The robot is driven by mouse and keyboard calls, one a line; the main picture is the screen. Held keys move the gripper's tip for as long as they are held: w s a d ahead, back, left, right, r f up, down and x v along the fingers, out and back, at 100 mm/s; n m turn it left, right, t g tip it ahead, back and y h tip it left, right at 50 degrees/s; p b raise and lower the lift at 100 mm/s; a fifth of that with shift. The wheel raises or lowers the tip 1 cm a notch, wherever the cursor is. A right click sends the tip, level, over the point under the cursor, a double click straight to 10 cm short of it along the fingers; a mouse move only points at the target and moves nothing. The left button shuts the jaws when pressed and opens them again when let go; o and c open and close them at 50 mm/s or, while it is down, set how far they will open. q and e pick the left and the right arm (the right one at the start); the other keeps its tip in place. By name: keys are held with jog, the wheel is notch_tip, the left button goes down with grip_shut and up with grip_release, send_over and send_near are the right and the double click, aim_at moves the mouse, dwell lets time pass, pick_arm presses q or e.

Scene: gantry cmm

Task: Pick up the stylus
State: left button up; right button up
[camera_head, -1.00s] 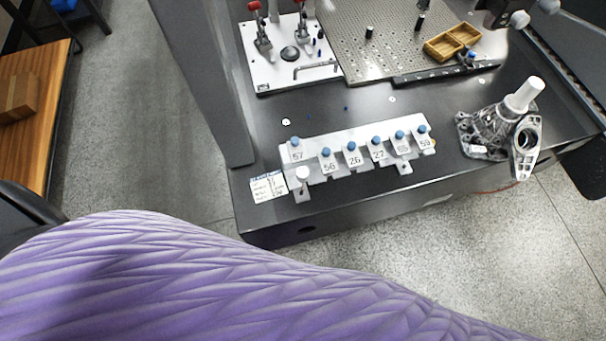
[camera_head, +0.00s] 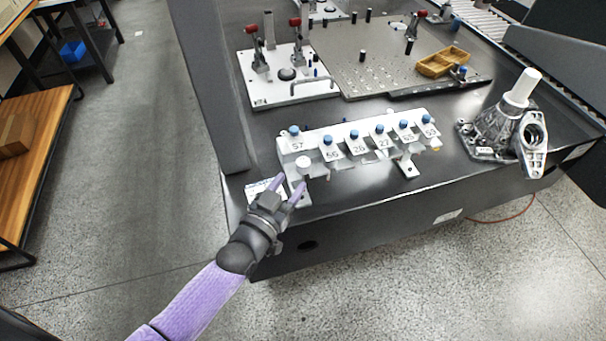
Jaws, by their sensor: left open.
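A pale rack (camera_head: 372,136) near the table's front edge holds a row of blue-capped pieces, with numbered labels below them. The leftmost blue cap (camera_head: 294,130) sits above the label 57. A white round-topped piece (camera_head: 303,162) stands at the rack's front left corner. I cannot tell for sure which of these is the stylus. My right gripper is not in view.
A printed card (camera_head: 262,188) lies left of the gripper, partly hidden. A metal casting with a white cylinder (camera_head: 521,87) stands at right. A white clamp plate (camera_head: 288,92), a perforated plate (camera_head: 380,75) and a wooden tray (camera_head: 442,62) are behind. A grey post rises at the table's left.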

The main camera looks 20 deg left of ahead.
aim_at(300, 170)
pick_arm(q)
jog(key=w, duration=0.2)
jog(key=w+d+b, duration=0.1)
jog(key=w, duration=0.1)
jog(key=shift+w+f, duration=0.15)
jog(key=shift+w, duration=0.15)
grip_shut()
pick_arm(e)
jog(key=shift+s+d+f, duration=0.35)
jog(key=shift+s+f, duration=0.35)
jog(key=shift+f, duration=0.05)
